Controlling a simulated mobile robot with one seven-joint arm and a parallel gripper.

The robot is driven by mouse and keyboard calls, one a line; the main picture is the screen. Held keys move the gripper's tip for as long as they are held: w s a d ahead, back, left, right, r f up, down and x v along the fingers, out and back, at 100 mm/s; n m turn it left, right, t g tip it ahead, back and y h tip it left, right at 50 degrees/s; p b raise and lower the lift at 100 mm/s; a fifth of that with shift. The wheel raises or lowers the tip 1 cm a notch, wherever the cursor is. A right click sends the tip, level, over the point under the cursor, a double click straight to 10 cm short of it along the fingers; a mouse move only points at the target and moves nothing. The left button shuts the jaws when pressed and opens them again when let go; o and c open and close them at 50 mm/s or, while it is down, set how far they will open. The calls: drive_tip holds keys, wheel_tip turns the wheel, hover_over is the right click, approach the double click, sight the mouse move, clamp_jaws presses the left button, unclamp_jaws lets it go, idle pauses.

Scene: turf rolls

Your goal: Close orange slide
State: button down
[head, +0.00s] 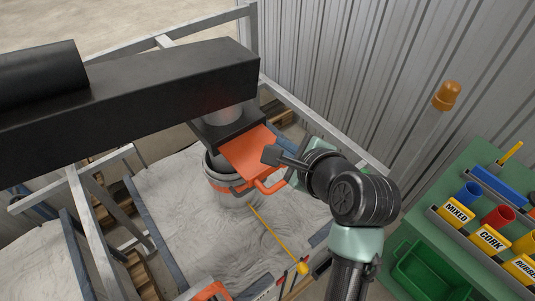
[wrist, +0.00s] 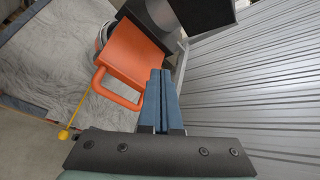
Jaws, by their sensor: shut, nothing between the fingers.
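The orange slide (head: 253,148) is a flat plate with a loop handle (head: 270,184). It sticks out from under the black spout at the end of the dark chute, above a grey bucket (head: 233,192). In the wrist view the orange slide (wrist: 131,52) shows at upper middle, with its handle (wrist: 118,92) toward the camera. My gripper (head: 270,154) is beside the slide's right side in the head view. In the wrist view my gripper (wrist: 160,75) has its blue fingers together and empty, just right of the slide. Whether they touch the slide is unclear.
A dark chute (head: 140,90) spans the upper left. A yellow rod with a ball end (head: 280,240) slants below the bucket. A green bench (head: 470,200) with labelled cups stands at right. A corrugated wall (head: 340,60) rises behind; metal frame bars surround the area.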

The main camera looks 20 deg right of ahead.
drive_tip(key=s+f+m+g+y+p, duration=0.2)
drive_tip(key=s+f+m+g+p, duration=0.1)
drive_tip(key=s+f+m, duration=0.3)
drive_tip(key=p+x, duration=0.2)
drive_tip(key=x, duration=0.7)
drive_tip(key=shift+w+r+m, duration=0.2)
drive_tip(key=shift+w+m, duration=0.05)
drive_tip(key=shift+m, duration=0.15)
